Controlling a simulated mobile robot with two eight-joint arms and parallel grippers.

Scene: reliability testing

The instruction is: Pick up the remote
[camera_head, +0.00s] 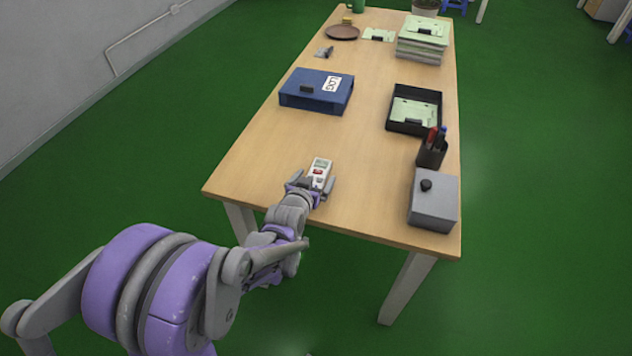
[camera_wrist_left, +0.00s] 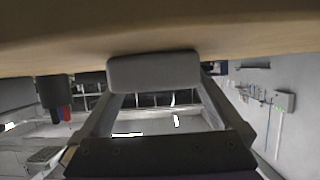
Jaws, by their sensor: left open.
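The remote (camera_head: 320,172) is a small white device with a greenish screen and a red button, lying near the front edge of the wooden table (camera_head: 300,135). My left gripper (camera_head: 314,184) is open at the remote's near end, with one finger on each side of it. Whether the fingers touch the remote cannot be told. The left wrist view appears upside down, with the tabletop (camera_wrist_left: 60,35) across the top and part of my gripper in the middle. The remote cannot be made out there. My right gripper is not in view.
A grey box (camera_head: 432,205) and a dark pen cup (camera_head: 431,155) stand to the right. A black paper tray (camera_head: 413,93) and a blue box (camera_head: 308,95) lie farther back. A stack of papers (camera_head: 423,45) is at the far end. The tabletop around the remote is clear.

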